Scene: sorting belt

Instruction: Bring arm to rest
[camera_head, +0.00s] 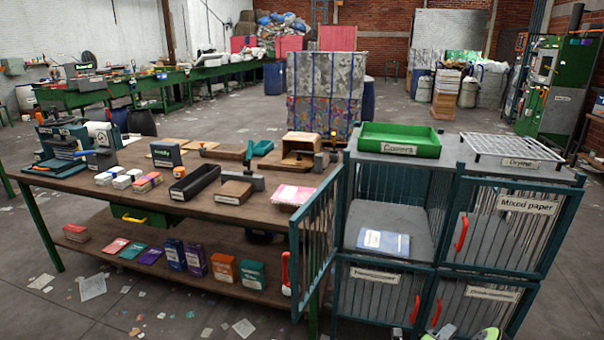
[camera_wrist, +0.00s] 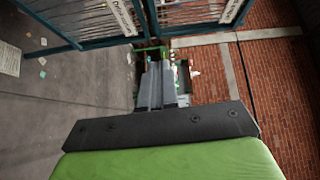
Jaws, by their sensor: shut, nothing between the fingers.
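My gripper (camera_wrist: 160,84) shows in the wrist view with its grey fingers together and nothing between them. It points past the barred cage fronts, with a brick wall on the right of that view. In the head view only a small part of my arm shows at the bottom edge, in front of the lower right cage compartment; most of the arm is out of frame. My gripper is apart from the cage and touches nothing that I can see.
The barred cage (camera_head: 560,225) stands close ahead, its upper left door (camera_head: 315,240) swung open, a blue packet (camera_head: 384,241) inside. A green tray (camera_head: 400,137) and a wire rack (camera_head: 513,146) sit on top. A loaded workbench (camera_head: 95,185) is on the left. Paper scraps litter the floor.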

